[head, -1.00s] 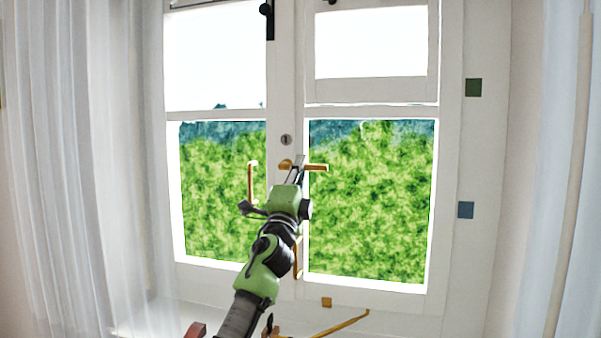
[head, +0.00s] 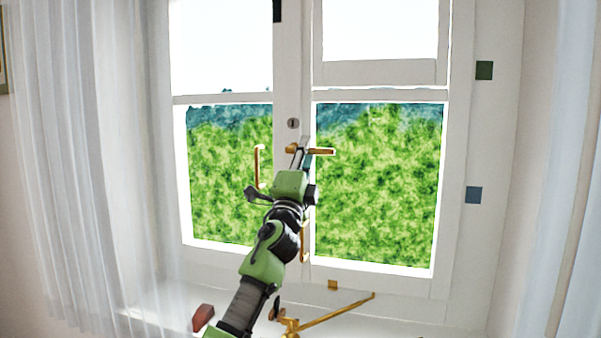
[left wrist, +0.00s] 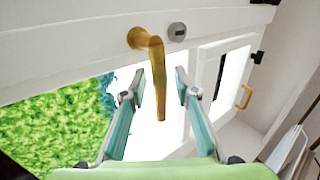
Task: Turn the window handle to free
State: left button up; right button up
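The brass window handle (head: 322,152) sits on the middle frame of the window, its lever level and pointing right in the head view. In the left wrist view the same handle (left wrist: 158,75) runs down the picture from its round base. My left gripper (head: 303,146) is at the handle. In the left wrist view my left gripper (left wrist: 161,84) is open, one finger on each side of the lever, with a gap visible on both sides. My right gripper is not in view.
A grey round lock (head: 293,123) sits above the handle. Brass pulls (head: 258,167) are on the sashes. A brass stay (head: 338,310) lies along the sill below. Sheer curtains (head: 70,160) hang at both sides. The wall around the window carries small coloured squares (head: 474,195).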

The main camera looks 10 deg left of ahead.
pick_arm(q)
jog(key=v, duration=1.1)
jog(key=shift+a, duration=0.1)
